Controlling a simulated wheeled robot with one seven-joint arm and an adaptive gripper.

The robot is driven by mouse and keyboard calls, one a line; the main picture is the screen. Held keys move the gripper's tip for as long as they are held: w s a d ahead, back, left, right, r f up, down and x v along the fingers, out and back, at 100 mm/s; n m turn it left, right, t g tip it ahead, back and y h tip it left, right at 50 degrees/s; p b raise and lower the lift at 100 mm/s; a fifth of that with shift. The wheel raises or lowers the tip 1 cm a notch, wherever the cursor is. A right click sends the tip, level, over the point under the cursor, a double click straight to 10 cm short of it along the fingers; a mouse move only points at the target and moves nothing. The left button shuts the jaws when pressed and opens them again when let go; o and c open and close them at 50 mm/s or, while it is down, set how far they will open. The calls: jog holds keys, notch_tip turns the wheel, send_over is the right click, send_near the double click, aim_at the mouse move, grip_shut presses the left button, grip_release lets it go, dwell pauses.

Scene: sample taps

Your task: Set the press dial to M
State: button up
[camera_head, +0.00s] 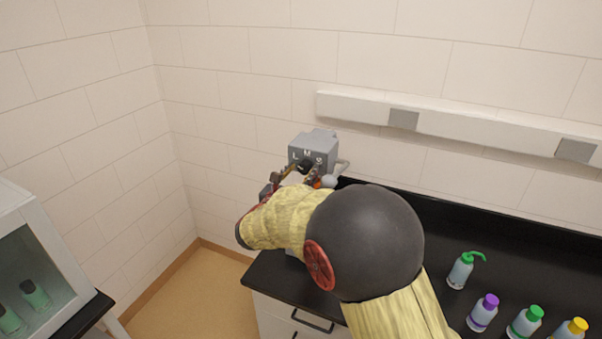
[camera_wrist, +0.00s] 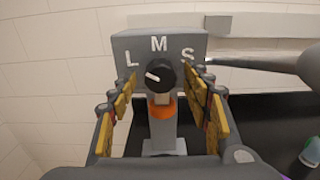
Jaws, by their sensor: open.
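The press (camera_wrist: 120,45) is a grey box on a column, with white letters L, M and S across its front face. Its black dial (camera_wrist: 161,73) sits below the M, and its white mark points left and slightly up, toward the L side. In the head view the press (camera_head: 325,148) stands at the counter's far left end, its dial (camera_head: 305,165) partly covered by my gripper. My gripper (camera_wrist: 163,86) is open, with one finger on each side of the dial. I see gaps between the fingers and the dial in the wrist view.
An orange ring (camera_wrist: 161,108) sits on the press column under the dial. A grey rounded arm (camera_wrist: 265,63) juts out at right. Several capped bottles (camera_head: 483,313) stand on the black counter (camera_head: 430,235) at right. A wall rail (camera_head: 460,122) runs above.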

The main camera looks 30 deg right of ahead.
jog(key=c, duration=1.1)
jog(key=shift+c, duration=0.3)
